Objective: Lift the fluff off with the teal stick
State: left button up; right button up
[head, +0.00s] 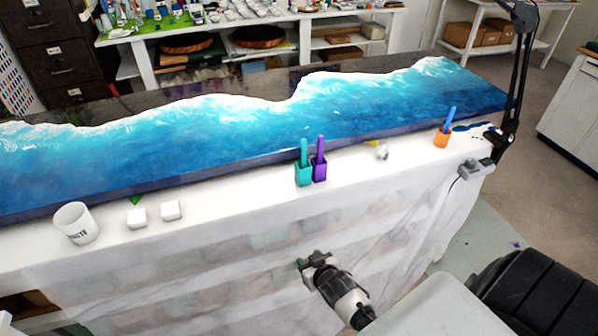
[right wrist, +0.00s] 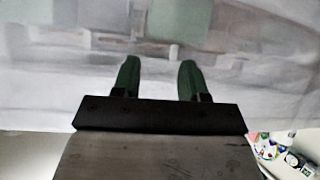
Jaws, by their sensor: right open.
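The teal stick (head: 304,148) stands upright in a teal holder (head: 304,175) on the white front ledge of the table, next to a purple stick in its own holder. The blue resin surface (head: 230,130) with white wave edges lies behind them. Small pale specks (head: 307,128) show on the resin behind the teal stick; I cannot tell whether they are the fluff. My right gripper (head: 312,259) is open and empty, in front of the draped table side and below the holders. Its two green fingers (right wrist: 156,78) show apart in the right wrist view. My left gripper is not in view.
A purple stick (head: 320,148) and an orange holder (head: 441,139) with a blue stick stand on the ledge. A white cup (head: 75,223) and two white blocks (head: 171,210) are at the left. A black lamp arm (head: 512,90) rises at the right end.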

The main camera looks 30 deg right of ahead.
jog(key=w+d+r+m+t+h, duration=0.1)
jog(key=w+d+r+t, duration=0.1)
jog(key=r, duration=0.5)
jog(key=w+d+r+t, duration=0.2)
jog(key=w+r, duration=0.1)
jog(key=r, duration=0.5)
jog(key=t+h, duration=0.1)
jog(key=t, duration=0.1)
send_near(304, 152)
jog(key=f, duration=0.2)
jog(key=shift+m+h, duration=0.4)
jog(key=shift+m, duration=0.1)
jog(key=x, duration=0.3)
jog(key=r+p+x, duration=0.1)
jog(key=x, duration=0.2)
jog(key=p+x, duration=0.1)
jog(key=x, duration=0.3)
jog(key=shift+w+a+r, duration=0.1)
jog(key=shift+r, duration=0.25)
jog(key=shift+w+f, duration=0.1)
jog(key=shift+w, duration=0.2)
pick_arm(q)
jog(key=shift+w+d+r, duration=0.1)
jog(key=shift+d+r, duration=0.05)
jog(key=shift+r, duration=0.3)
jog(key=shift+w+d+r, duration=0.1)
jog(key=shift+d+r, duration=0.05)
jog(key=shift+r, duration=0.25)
pick_arm(e)
jog(key=shift+s, duration=0.1)
